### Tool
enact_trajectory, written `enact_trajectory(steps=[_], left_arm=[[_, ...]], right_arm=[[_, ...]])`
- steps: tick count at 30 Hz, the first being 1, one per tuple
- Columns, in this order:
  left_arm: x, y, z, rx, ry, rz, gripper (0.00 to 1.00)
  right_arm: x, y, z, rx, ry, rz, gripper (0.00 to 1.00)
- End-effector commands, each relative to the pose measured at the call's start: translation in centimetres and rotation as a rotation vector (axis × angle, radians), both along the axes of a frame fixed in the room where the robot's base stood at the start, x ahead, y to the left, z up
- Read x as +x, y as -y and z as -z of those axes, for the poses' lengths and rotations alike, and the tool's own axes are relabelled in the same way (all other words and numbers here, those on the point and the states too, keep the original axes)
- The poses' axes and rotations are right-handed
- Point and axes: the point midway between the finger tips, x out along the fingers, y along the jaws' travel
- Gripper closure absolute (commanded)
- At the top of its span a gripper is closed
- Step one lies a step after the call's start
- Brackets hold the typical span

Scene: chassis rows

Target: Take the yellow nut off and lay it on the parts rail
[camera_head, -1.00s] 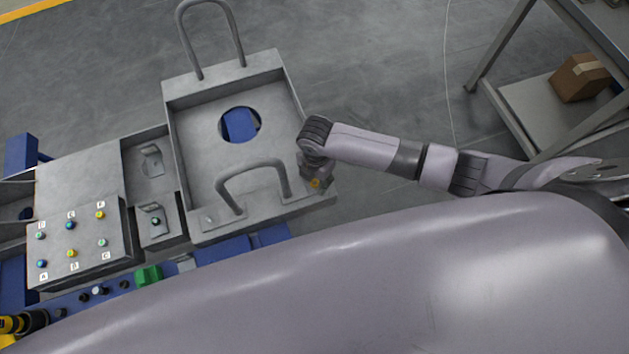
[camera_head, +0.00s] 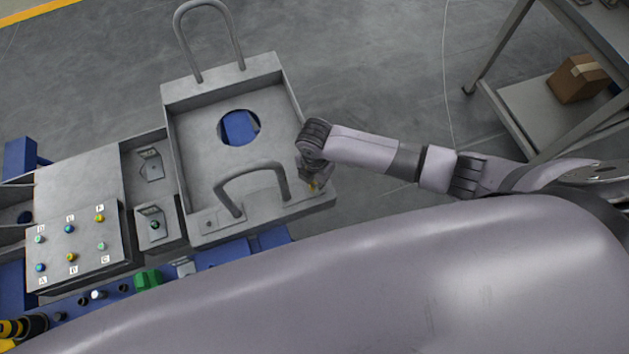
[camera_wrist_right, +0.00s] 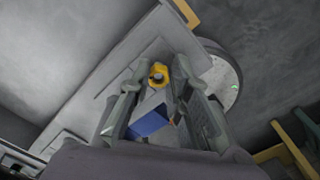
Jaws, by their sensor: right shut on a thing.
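The yellow nut (camera_wrist_right: 158,73) is a ring with a grey and dark centre, held between my right gripper's fingertips (camera_wrist_right: 156,80) in the right wrist view. I cannot tell whether the nut is still around a stud. A blue rail (camera_head: 215,256) runs along the tray's front edge, partly hidden by my body. My left gripper is not in view.
The tray has two upright loop handles (camera_head: 279,166) and a round hole. To the left is a panel (camera_head: 85,225) with labelled coloured knobs. A green block (camera_head: 148,279) sits in front. A shelf (camera_head: 530,105) with a cardboard box (camera_head: 578,80) stands at the right.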

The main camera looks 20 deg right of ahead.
Motion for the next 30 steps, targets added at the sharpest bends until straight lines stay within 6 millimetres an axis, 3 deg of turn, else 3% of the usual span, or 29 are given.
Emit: enact_trajectory(steps=[8,21,30], left_arm=[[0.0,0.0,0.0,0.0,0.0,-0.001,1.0],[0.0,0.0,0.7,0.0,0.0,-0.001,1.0],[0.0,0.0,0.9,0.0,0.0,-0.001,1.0]], right_arm=[[0.1,0.0,-2.9,0.001,0.004,-0.001,1.0],[0.1,0.0,-15.2,0.002,0.006,-0.002,1.0],[0.1,0.0,-19.4,0.001,0.001,0.001,1.0]])
